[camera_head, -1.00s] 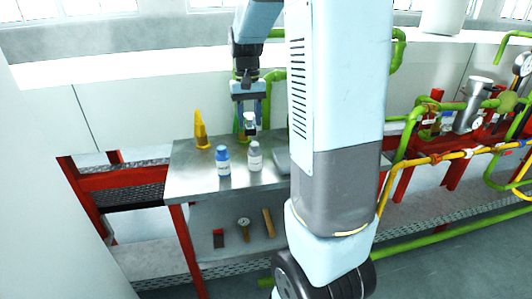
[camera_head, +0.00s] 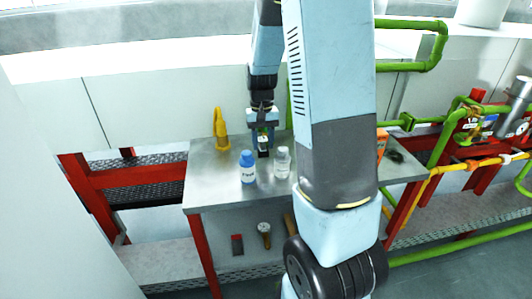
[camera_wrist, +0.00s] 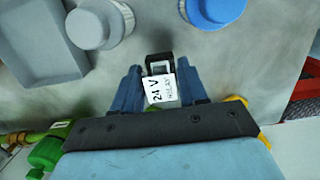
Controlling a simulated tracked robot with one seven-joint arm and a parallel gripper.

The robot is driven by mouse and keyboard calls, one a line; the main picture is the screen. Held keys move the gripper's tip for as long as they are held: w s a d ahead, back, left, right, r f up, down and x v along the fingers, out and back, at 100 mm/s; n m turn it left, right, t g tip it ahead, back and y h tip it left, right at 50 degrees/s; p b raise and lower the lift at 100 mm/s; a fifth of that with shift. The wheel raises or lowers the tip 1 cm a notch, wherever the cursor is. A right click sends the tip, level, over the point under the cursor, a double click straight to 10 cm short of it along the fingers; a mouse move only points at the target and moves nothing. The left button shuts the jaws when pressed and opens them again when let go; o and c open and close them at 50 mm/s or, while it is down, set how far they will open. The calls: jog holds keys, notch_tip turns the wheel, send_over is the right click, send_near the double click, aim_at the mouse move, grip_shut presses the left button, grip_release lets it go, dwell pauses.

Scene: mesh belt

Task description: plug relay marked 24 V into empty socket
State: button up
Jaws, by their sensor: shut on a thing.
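My gripper (camera_head: 263,141) is over the back of the metal bench, shut on a small relay. In the wrist view, the relay (camera_wrist: 161,89) has a white label reading "24 V RELAY" and sits between the two blue fingers of my gripper (camera_wrist: 160,85). A black frame-like part (camera_wrist: 158,59) shows just beyond the label. I cannot tell whether it belongs to the relay or is a socket. In the head view a small dark piece (camera_head: 264,152) shows under the fingers, close to the bench top. No empty socket can be made out for sure.
On the bench (camera_head: 205,186) stand a blue bottle (camera_head: 247,168), a white bottle (camera_head: 282,163) and a yellow object (camera_head: 221,130). The wrist view shows a grey tray (camera_wrist: 40,52) at upper left. An orange item (camera_head: 382,143) is at right. Green and yellow pipes lie further right.

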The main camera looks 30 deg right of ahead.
aim_at(263, 156)
jog(key=shift+f, duration=2.05)
jog(key=shift+f, duration=0.1)
jog(key=o, duration=1.1)
jog(key=shift+c, duration=0.2)
